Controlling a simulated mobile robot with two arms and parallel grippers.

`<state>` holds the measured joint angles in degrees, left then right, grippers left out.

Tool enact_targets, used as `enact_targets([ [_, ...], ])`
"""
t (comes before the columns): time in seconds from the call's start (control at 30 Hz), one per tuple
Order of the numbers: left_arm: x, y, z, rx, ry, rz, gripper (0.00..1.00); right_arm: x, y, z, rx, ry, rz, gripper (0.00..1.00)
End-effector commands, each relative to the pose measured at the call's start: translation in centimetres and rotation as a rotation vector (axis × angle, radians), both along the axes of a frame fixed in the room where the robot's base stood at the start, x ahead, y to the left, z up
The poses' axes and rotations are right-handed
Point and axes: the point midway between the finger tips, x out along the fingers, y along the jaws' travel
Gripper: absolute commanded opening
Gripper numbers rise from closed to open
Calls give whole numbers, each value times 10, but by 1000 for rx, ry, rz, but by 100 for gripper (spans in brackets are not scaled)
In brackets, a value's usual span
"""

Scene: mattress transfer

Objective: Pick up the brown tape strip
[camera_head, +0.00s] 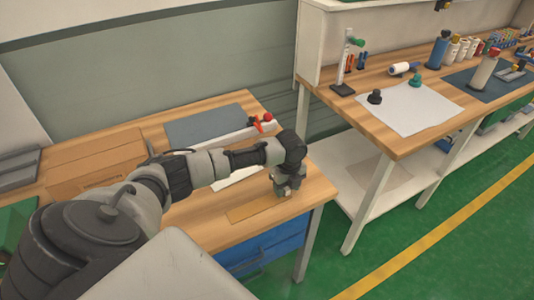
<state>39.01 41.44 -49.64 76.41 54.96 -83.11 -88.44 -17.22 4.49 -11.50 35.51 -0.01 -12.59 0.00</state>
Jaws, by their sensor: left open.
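The brown tape strip (252,209) lies flat near the front edge of the lower wooden bench (208,236), its colour only slightly darker than the wood. My left gripper (284,191) is open and points down at the right end of the strip, close above the bench top. Whether its fingertips touch the strip cannot be told. The gripper hides the strip's right end. My right gripper is not in view.
A white sheet (237,178) and a grey mat (204,124) lie behind my arm, with a red-handled tool (262,122) near the back. A taller bench (420,146) stands right.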

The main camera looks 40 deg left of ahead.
Motion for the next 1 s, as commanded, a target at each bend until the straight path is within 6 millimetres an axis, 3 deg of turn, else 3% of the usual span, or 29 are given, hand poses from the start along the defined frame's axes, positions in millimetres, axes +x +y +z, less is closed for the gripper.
enact_targets([
  [0.27, 0, 0, -3, 1, -1, 0, 47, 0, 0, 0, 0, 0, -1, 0],
  [0.57, 0, 0, -2, 1, -1, 0, 1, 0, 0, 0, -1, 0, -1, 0],
  [1.0, 1, 0, 6, -1, -4, 0, 0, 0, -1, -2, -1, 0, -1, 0],
])
